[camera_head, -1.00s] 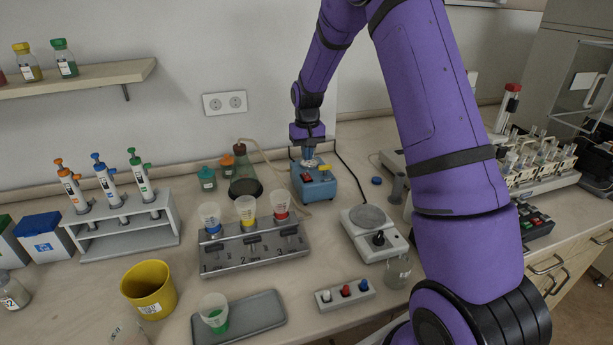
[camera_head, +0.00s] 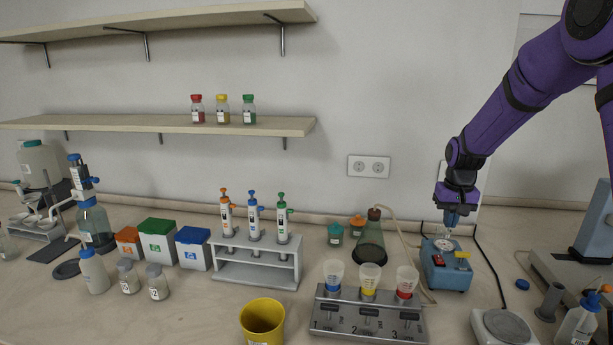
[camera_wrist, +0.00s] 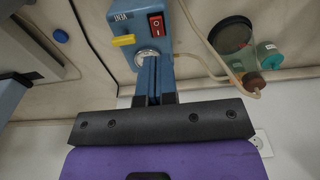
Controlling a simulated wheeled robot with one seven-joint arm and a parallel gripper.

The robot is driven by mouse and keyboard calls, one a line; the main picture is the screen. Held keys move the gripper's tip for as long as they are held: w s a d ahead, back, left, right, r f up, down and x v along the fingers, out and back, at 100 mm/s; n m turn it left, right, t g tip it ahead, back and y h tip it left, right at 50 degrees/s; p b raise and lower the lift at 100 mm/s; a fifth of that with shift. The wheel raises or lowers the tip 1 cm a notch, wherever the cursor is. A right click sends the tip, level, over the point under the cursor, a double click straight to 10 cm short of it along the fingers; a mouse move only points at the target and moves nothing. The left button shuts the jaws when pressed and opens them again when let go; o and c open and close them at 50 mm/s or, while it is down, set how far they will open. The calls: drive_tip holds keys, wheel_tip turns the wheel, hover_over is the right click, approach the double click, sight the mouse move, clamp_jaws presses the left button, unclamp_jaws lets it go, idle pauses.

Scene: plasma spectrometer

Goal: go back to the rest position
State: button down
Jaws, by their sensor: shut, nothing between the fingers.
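My gripper (camera_head: 452,222) is at the right in the head view, on the end of my purple arm. It points down just above the blue pump box (camera_head: 446,267), which has a red switch and a yellow knob on it. In the wrist view the closed fingers (camera_wrist: 154,65) lie together in front of the round metal fitting of the blue box (camera_wrist: 150,22). Nothing shows between them. Whether the fingertips touch the box I cannot tell.
A flask (camera_head: 370,242) with a hose stands left of the box. The numbered rack with funnel cups (camera_head: 365,322), the pipette stand (camera_head: 256,262) and a yellow beaker (camera_head: 262,320) stand on the bench. A hotplate (camera_head: 503,327) is at front right. A wall socket (camera_head: 368,166) is behind.

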drive_tip(key=s+a+r+n+t, duration=0.1)
drive_tip(key=s+a+r, duration=0.2)
drive_tip(key=s+r, duration=0.5)
drive_tip(key=s+a+r+t, duration=0.1)
drive_tip(key=s+a+r, duration=0.1)
drive_tip(key=s+r, duration=0.6)
drive_tip(key=s+a+r+t, duration=0.1)
drive_tip(key=s, duration=0.9)
drive_tip(key=s+a+r+n+t, duration=0.1)
drive_tip(key=s+a, duration=0.1)
drive_tip(key=s, duration=0.8)
drive_tip(key=shift+s+a+t, duration=0.15)
drive_tip(key=shift+s+t, duration=0.1)
drive_tip(key=shift+t, duration=0.05)
drive_tip(key=shift+r, duration=0.15)
